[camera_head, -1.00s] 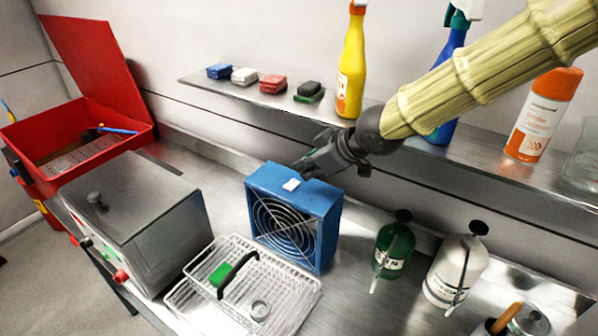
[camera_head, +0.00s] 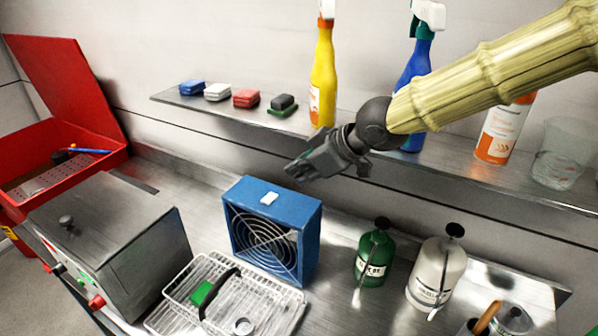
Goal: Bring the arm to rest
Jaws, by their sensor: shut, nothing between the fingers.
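My gripper (camera_head: 298,174) is at the end of my arm, which comes in from the upper right in a ribbed yellowish sleeve. The gripper is shut and empty. It points left and down, in the air above and behind the blue fan box (camera_head: 290,219), in front of the shelf edge. It appears apart from the fan box and the shelf.
The wall shelf (camera_head: 228,116) holds sponges, a yellow bottle (camera_head: 323,75), a blue spray bottle (camera_head: 413,72) and an orange-white can (camera_head: 497,135). Below stand a metal bath (camera_head: 120,235), a wire basket (camera_head: 265,291), a green bottle (camera_head: 373,257) and a white bottle (camera_head: 436,270). A red bin (camera_head: 100,140) is left.

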